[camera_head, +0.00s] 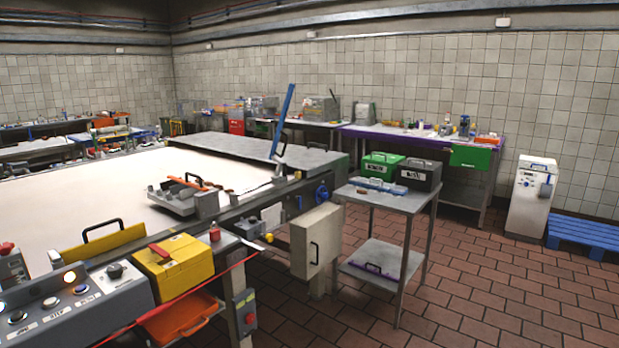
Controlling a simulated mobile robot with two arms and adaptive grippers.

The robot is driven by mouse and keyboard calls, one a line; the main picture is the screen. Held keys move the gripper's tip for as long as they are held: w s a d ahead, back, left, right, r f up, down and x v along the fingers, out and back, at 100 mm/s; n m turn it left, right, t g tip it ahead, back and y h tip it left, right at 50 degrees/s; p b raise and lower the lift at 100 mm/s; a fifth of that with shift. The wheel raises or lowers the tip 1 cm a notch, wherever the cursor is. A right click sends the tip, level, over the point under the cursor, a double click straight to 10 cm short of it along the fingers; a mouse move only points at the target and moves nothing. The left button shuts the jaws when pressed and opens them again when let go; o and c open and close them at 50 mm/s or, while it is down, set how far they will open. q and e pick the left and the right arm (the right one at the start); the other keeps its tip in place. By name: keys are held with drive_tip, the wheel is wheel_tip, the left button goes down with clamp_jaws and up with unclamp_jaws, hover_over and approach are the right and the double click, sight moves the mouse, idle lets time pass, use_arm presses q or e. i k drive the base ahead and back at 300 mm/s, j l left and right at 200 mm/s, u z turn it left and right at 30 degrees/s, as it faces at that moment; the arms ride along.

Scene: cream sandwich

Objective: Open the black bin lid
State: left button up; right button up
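The black bin (417,178) is a small dark box with a pale label on its front. It stands on the top of a grey metal side table (388,204), right of the middle of the head view. Its lid (421,164) appears shut, with a dark handle on top. The inside of the bin is hidden. Neither of my grippers is in view.
A green box (379,168) stands left of the black bin, and blue items (377,187) lie in front of both. A machine with a pale bed (120,190) fills the left side. Tiled floor (480,290) is clear at right; a blue pallet (583,233) lies by the wall.

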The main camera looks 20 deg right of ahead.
sight(428, 165)
drive_tip(key=i+l, duration=0.2)
drive_tip(key=l, duration=0.3)
drive_tip(key=i+l, duration=0.15)
drive_tip(key=l, duration=0.35)
drive_tip(key=i+l, duration=0.2)
drive_tip(key=l, duration=0.3)
drive_tip(key=i+l, duration=0.2)
drive_tip(key=l, duration=0.3)
drive_tip(key=i+l, duration=0.15)
drive_tip(key=l, duration=0.4)
drive_tip(key=i+l, duration=0.2)
drive_tip(key=l, duration=0.3)
drive_tip(key=i+l, duration=0.2)
drive_tip(key=l, duration=0.3)
drive_tip(key=i+l, duration=0.15)
drive_tip(key=l, duration=0.35)
drive_tip(key=i+u, duration=0.05)
